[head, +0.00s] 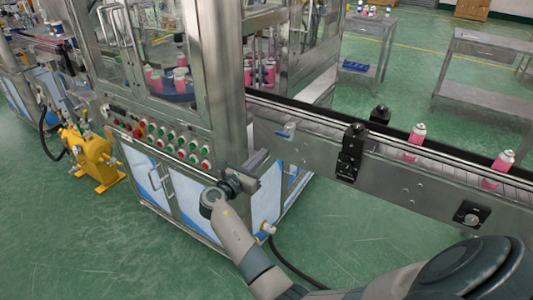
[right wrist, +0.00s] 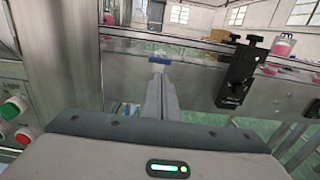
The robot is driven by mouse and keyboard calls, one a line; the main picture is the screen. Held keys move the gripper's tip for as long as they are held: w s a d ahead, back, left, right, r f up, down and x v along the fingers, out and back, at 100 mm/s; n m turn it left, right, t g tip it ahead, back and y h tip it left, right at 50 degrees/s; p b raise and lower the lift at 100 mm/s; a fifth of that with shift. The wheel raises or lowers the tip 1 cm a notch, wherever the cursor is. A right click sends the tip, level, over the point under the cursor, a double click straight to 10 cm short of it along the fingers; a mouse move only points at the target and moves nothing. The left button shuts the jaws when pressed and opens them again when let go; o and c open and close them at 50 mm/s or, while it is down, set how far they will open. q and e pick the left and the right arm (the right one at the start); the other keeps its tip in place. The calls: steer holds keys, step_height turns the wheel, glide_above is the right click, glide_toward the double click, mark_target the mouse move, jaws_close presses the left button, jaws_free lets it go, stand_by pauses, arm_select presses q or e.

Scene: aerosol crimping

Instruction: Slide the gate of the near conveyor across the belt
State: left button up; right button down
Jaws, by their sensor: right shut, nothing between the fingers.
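The near conveyor (head: 400,190) runs from the machine to the right, with a steel side wall. A small part with a blue end (head: 287,131), perhaps the gate's handle, sticks out of this wall close to the machine; I cannot tell for sure. It also shows in the right wrist view (right wrist: 158,62), just beyond my fingertips. My right gripper (head: 263,159) is in front of the machine's corner, below and left of that part. Its fingers (right wrist: 160,80) are shut and empty. Contact with the blue-ended part cannot be made out. My left gripper is not in view.
A black bracket (head: 350,152) is fixed to the conveyor wall, right of the blue-ended part. Pink cans (head: 416,141) stand on the belt further right. The machine's button panel (head: 165,140) is left of my gripper. Green floor lies open in front.

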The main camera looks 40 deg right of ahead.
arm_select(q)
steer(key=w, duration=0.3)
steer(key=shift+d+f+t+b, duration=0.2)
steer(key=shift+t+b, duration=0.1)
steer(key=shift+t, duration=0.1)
arm_select(e)
steer(key=v, duration=0.3)
steer(key=shift+s+a, duration=0.1)
steer(key=shift+a, duration=0.15)
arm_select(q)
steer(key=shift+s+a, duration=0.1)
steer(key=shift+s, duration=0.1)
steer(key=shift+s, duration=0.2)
